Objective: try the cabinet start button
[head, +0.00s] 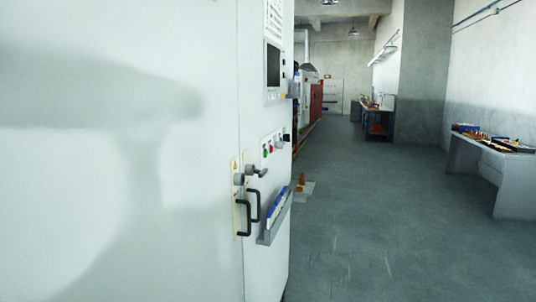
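The light grey cabinet (150,200) fills the left of the head view, close to me. A small panel of coloured buttons (271,146) sits on its right-hand section, seen at a steep angle. Green and red spots show on it, but I cannot tell which button is the start button. A dark screen (273,65) is above the panel. Two black handles (249,212) and grey knobs are below and to the left of it. Neither of my grippers is in view.
A tray with blue and white items (275,216) sticks out from the cabinet below the buttons. A small object on a pale base (303,188) is on the floor beyond it. The grey floor (385,225) is clear up to the right-hand table (492,160).

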